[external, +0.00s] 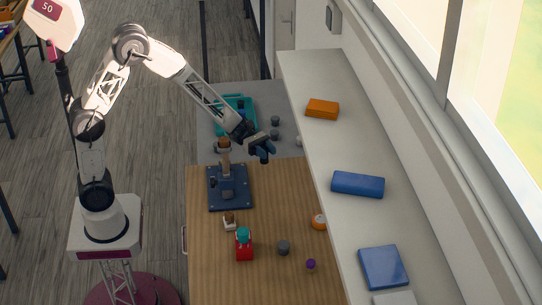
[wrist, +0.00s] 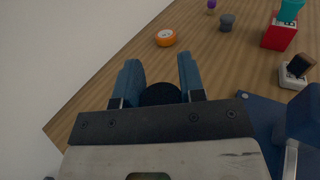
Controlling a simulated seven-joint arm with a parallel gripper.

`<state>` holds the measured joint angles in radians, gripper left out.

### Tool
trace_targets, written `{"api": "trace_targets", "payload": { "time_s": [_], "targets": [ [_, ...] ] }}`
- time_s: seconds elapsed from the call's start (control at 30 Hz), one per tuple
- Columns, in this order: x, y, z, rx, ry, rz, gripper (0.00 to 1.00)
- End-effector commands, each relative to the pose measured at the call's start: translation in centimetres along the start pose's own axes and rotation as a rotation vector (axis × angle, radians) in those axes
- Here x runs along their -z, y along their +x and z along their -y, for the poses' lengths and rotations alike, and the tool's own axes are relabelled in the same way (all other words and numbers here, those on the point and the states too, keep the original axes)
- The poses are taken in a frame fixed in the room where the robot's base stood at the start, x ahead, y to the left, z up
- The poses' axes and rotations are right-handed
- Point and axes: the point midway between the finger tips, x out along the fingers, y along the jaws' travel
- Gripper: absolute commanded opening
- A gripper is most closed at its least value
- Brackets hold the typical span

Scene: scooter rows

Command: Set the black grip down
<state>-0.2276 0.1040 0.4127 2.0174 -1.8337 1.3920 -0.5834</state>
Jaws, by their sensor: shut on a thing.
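My gripper (external: 262,148) is shut on the black grip (wrist: 160,94), which shows as a dark round shape between the two blue fingers in the wrist view. In the external view, the gripper hangs above the far part of the table, near the windowsill. The held grip (external: 264,158) is mostly hidden by the fingers there and appears raised above the surface. Other dark cylinders (external: 275,121) stand on the grey far section, beyond the gripper.
A teal tray (external: 252,101) lies on the far section. A dark blue base (external: 242,203) with an upright post stands left of my gripper. A red block (external: 244,253), grey cylinder (external: 283,247), orange disc (external: 319,222) and purple ball (external: 311,264) are nearer. The windowsill (external: 345,148) bounds the right.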

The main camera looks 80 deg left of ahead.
Motion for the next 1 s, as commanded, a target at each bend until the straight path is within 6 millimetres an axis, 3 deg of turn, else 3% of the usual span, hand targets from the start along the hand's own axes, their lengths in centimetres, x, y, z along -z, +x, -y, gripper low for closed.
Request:
{"api": "trace_targets", "payload": {
  "time_s": [0.27, 0.7, 1.0],
  "targets": [
    [0.0, 2.8, -1.0, -0.006, 0.003, -0.001, 0.14],
    [-0.2, 12.6, -3.5, -0.034, 0.004, -0.001, 0.14],
    [-0.3, 16.2, -4.0, -0.045, 0.001, 0.000, 0.14]
  ]
}}
